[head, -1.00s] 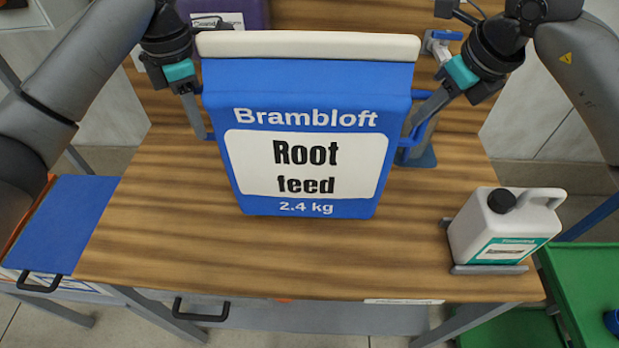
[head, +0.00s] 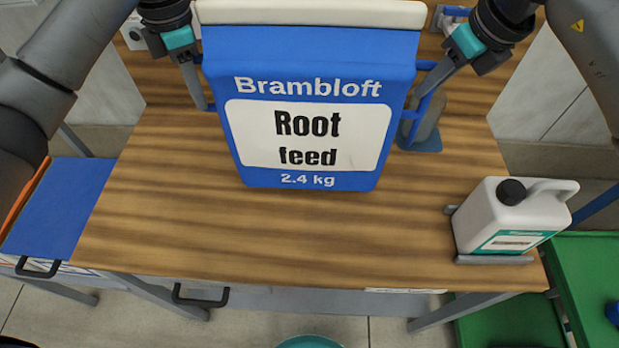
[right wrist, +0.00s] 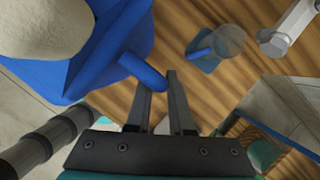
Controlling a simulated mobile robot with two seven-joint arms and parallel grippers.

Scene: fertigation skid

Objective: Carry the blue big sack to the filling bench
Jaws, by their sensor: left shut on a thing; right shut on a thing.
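The blue big sack (head: 310,75), labelled "Brambloft Root feed 2.4 kg", is upright in front of me, with a cream top and a blue handle on each side. My left gripper (head: 206,106) is shut on its left handle. My right gripper (head: 414,108) is shut on its right handle. In the right wrist view, the right handle (right wrist: 143,70) meets the fingers of that gripper (right wrist: 158,82), beside the sack (right wrist: 45,82). Behind and below the sack is a wooden bench (head: 250,240); I cannot tell whether the sack touches it.
A white jerrycan (head: 510,220) stands in a grey holder at the bench's front right corner. A blue-based stand (head: 424,143) is behind the right handle. A blue panel (head: 60,210) is at the left and green shelving (head: 590,270) at the right.

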